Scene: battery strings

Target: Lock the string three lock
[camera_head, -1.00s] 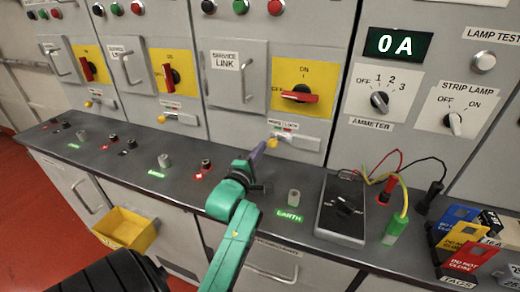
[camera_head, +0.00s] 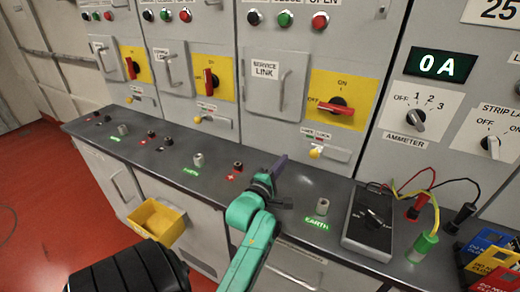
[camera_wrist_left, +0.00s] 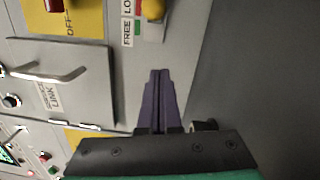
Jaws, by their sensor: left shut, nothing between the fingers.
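The string three lock is a small plate under the third panel's red rotary handle (camera_head: 335,107), with a yellow knob (camera_head: 316,152) below its FREE/LOCK label (camera_head: 317,133). In the left wrist view the knob (camera_wrist_left: 153,10) is cut by the top edge, beside the start of the word LOCK; its exact setting is hard to tell. The rotary handle lies level, toward OFF. My left gripper (camera_head: 282,160) is shut and empty, left of the knob and apart from it. Its purple fingers (camera_wrist_left: 160,75) point toward the lock in the wrist view. My right gripper is out of view.
The dark bench top (camera_head: 265,192) runs below the panels, with an earth post (camera_head: 322,206) right of my gripper. A black meter (camera_head: 368,222) with leads stands farther right. The service link door handle (camera_head: 282,88) juts out above. A yellow bin (camera_head: 158,222) hangs at the left.

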